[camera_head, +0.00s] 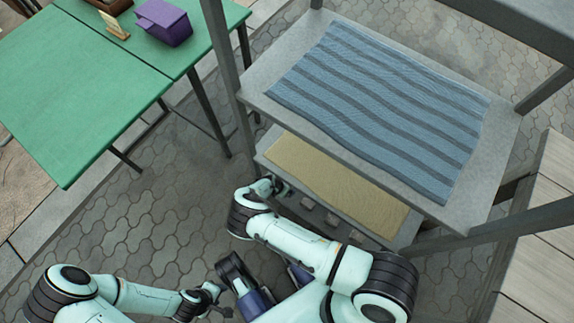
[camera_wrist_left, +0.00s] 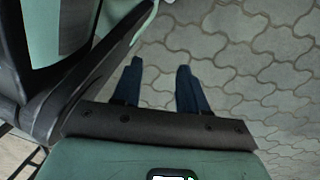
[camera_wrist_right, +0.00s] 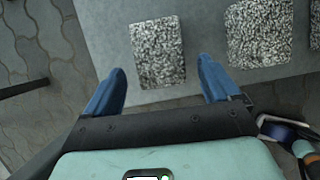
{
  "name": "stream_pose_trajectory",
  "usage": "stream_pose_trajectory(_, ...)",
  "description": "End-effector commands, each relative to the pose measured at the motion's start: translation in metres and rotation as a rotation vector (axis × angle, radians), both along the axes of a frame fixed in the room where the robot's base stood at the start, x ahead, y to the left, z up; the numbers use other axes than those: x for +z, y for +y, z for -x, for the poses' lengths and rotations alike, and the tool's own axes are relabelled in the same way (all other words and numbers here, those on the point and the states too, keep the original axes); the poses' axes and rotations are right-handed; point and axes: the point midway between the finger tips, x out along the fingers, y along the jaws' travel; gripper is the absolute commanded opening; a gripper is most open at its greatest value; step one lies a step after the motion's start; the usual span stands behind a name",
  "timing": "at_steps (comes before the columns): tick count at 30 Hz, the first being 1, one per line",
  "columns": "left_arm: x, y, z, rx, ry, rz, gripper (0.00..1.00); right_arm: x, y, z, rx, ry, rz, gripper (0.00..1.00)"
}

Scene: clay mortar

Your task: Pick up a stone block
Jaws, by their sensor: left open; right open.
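Several grey speckled stone blocks lie in a row along the near edge of the lower shelf (camera_head: 400,240); one block (camera_head: 308,203) shows beside my right arm in the head view. In the right wrist view, one stone block (camera_wrist_right: 158,52) appears in the gap between the open fingers of my right gripper (camera_wrist_right: 162,66), with no clear contact. A second block (camera_wrist_right: 259,32) lies to its right, and another is cut off at the right edge. My right gripper (camera_head: 272,186) is at the shelf's near left part. My left gripper (camera_wrist_left: 160,66) is open and empty over paving.
The lower shelf has a yellow mat (camera_head: 335,185). The upper shelf (camera_head: 262,85) with a striped blue cloth (camera_head: 385,100) overhangs it, between metal posts (camera_head: 225,70). A green table (camera_head: 70,90) with a purple box (camera_head: 165,22) stands at left. Wooden planks (camera_head: 540,240) are at right.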

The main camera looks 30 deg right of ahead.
Motion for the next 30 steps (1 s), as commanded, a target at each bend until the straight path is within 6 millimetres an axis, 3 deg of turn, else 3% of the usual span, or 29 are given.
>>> stream_pose_trajectory(1,-0.007,0.001,0.008,0.003,0.027,0.001,0.43,-0.012,-0.004,-0.001,0.001,0.001,0.002,0.89)
stream_pose_trajectory(6,-0.016,0.003,0.029,0.010,0.097,0.006,0.43,-0.031,-0.011,-0.004,0.001,0.000,0.000,0.89)
stream_pose_trajectory(15,-0.017,0.004,0.035,0.012,0.117,0.007,0.43,-0.035,-0.014,-0.004,-0.001,0.000,-0.001,0.89)
stream_pose_trajectory(16,-0.017,0.004,0.035,0.012,0.117,0.008,0.43,-0.035,-0.014,-0.004,-0.001,0.000,-0.001,0.86)
stream_pose_trajectory(21,-0.017,0.004,0.035,0.011,0.116,0.008,0.43,-0.035,-0.013,-0.004,-0.001,0.000,-0.001,0.31)
stream_pose_trajectory(23,-0.017,0.004,0.035,0.011,0.116,0.008,0.43,-0.034,-0.014,-0.005,-0.001,-0.001,0.000,0.16)
stream_pose_trajectory(30,-0.017,0.004,0.034,0.010,0.113,0.008,0.43,-0.033,-0.013,-0.005,-0.001,-0.001,0.000,0.16)
